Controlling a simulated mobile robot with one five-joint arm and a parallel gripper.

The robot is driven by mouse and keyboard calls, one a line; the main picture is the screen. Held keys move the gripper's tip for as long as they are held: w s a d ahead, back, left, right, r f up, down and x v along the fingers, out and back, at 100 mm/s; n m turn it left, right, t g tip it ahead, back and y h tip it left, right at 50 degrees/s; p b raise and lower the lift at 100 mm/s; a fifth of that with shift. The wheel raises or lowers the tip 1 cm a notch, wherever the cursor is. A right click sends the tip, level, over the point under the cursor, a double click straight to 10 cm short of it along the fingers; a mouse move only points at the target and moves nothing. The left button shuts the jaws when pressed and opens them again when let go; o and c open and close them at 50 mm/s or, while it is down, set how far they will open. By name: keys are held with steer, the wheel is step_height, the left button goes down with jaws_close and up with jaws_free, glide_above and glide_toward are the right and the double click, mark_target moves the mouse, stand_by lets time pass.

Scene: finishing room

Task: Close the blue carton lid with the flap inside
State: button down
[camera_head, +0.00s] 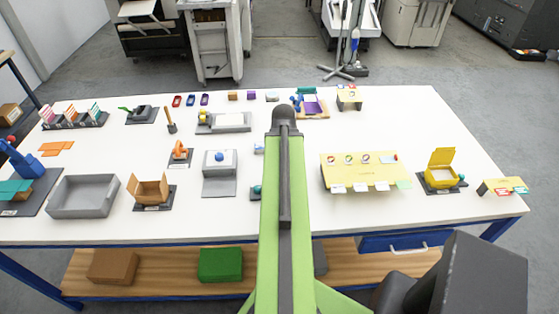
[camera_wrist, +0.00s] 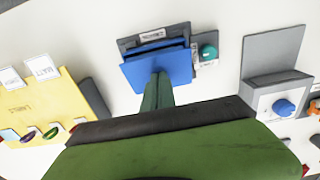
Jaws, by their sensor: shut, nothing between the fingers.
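The blue carton (camera_wrist: 150,66) shows in the wrist view as a flat blue panel, with a darker blue edge behind it. It sits on a dark grey base with a white label (camera_wrist: 152,36). My gripper (camera_wrist: 160,76) has its green fingers shut and empty, with the tips over the panel's lower edge in the picture. I cannot tell whether they touch it. The front flap does not show clearly, and I cannot tell whether it is tucked inside. In the head view, my arm hides the carton and my gripper.
A teal knob (camera_wrist: 208,52) stands beside the carton. A grey fixture with a blue ball (camera_head: 220,157) is left of my arm in the head view, and a yellow board with cards (camera_head: 362,176) is right. An open yellow carton (camera_head: 441,165) stands further right.

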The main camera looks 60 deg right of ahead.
steer(key=shift+f+b, duration=0.7)
stand_by(0.5)
stand_by(0.3)
step_height(320, 180, up, 10)
steer(key=p, duration=1)
stand_by(0.4)
